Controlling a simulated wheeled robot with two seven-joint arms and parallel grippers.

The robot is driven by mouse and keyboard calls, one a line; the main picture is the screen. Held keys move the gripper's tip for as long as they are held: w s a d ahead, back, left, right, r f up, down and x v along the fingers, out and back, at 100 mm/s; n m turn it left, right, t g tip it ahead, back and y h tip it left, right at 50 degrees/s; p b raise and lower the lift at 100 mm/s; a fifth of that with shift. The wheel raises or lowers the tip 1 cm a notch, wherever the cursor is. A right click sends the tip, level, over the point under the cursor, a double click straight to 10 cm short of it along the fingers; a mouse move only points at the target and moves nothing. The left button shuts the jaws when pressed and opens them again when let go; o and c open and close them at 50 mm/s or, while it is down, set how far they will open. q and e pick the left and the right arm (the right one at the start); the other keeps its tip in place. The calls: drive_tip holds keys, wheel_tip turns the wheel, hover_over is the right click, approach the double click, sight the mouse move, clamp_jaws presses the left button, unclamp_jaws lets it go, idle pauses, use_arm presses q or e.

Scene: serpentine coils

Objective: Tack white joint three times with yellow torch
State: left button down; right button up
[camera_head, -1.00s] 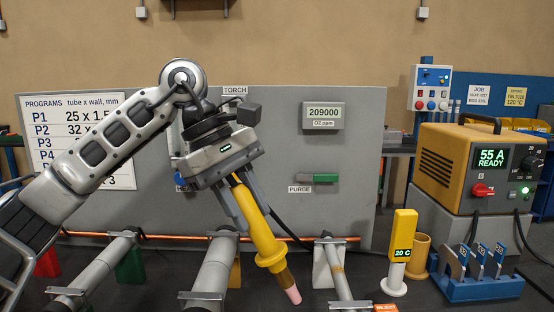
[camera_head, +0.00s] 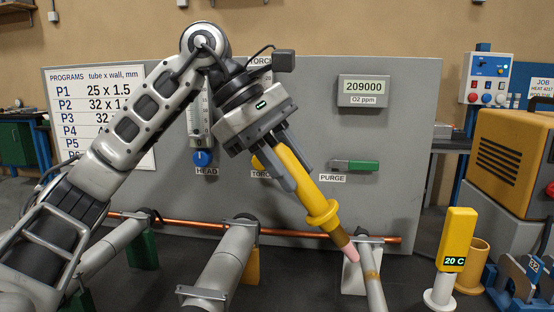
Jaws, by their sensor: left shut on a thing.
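My left gripper (camera_head: 290,172) is shut on the yellow torch (camera_head: 306,188), which slants down to the right. Its pink nozzle (camera_head: 348,252) is at the upper end of the right-hand grey tube (camera_head: 375,292). A tan band shows on this tube, and a white block (camera_head: 353,278) stands beside it. Whether the nozzle touches the tube or is in front of it, I cannot tell. The middle tube (camera_head: 222,262) has a yellow block (camera_head: 252,266) and the left tube (camera_head: 112,246) a green block (camera_head: 143,250). My right gripper is not in view.
A grey panel (camera_head: 400,120) stands behind, with a copper pipe (camera_head: 200,225) along its foot. A yellow gauge (camera_head: 457,238) reading 20 C, a tan cup (camera_head: 474,265) and an orange power unit (camera_head: 510,160) stand at right.

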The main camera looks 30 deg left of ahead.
sight(322, 211)
use_arm(q)
drive_tip(key=shift+b+x, duration=0.35)
drive_tip(key=shift+x, duration=0.5)
drive_tip(key=shift+w+d+f, duration=0.15)
drive_tip(key=shift+d+f, duration=0.1)
drive_tip(key=shift+w+d+f, duration=0.15)
drive_tip(key=shift+d+f, duration=0.2)
drive_tip(key=shift+f, duration=0.15)
idle(1.2)
drive_tip(key=shift+d+f+b, duration=0.15)
drive_tip(key=shift+f+b, duration=0.15)
idle(2.7)
drive_tip(key=shift+r, duration=0.15)
